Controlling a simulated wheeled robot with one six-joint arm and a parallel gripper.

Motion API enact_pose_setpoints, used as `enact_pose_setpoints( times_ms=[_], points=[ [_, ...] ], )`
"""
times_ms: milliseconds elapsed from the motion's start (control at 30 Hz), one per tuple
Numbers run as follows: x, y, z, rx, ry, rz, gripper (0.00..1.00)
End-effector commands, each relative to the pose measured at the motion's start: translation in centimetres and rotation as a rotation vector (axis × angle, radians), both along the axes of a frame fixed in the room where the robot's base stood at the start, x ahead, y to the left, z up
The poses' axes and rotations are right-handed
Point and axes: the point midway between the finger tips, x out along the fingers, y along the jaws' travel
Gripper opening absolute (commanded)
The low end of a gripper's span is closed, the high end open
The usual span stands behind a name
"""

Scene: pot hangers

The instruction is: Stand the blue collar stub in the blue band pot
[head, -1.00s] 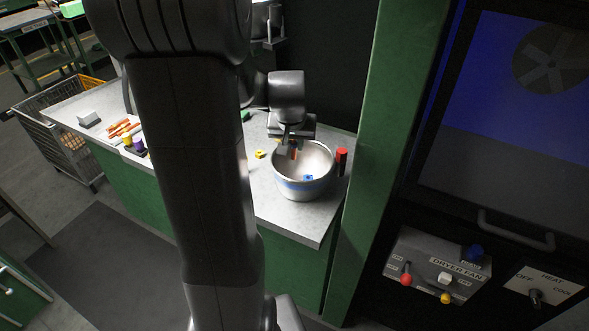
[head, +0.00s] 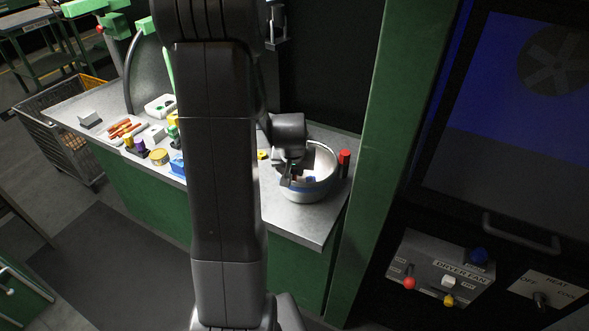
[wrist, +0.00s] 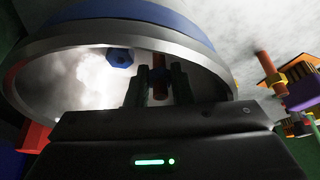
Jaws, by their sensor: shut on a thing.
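The blue band pot (head: 309,193) is a silvery bowl with a blue band, standing near the counter's right end. Its rim (wrist: 60,45) fills the upper wrist view. A blue six-sided piece with a dark centre (wrist: 121,57) sits inside the pot; it also shows in the head view (head: 312,179). My gripper (wrist: 158,82) is shut on a reddish-brown stub (wrist: 158,62) with a dark, seemingly blue collar. In the head view my gripper (head: 291,177) is low at the pot's left part. The stub's far end and any contact with the pot are unclear.
A red cylinder (head: 345,163) stands close right of the pot. A yellow piece (head: 263,154) lies left of it. Several coloured parts and orange sticks (head: 124,128) lie farther left on the counter (head: 285,218). A green post (head: 366,150) rises to the right.

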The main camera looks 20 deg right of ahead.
Motion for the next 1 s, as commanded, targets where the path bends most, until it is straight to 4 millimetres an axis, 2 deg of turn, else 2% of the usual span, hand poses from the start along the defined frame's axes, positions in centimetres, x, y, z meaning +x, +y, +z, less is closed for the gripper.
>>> enact_pose_setpoints(
  times_ms=[233,267,367,767,867,1000],
  points=[
    [0.0,0.0,-0.4,0.0,0.0,0.0,0.0],
    [0.0,0.0,-0.4,0.0,0.0,0.0,0.23],
    [0.0,0.0,-0.3,0.0,0.0,0.0,0.42],
    [0.0,0.0,0.3,0.0,0.001,0.0,0.42],
    [-0.3,0.2,1.0,0.0,-0.001,-0.001,0.42],
    [-1.0,0.6,3.1,-0.002,-0.004,-0.001,0.42]
  ],
)
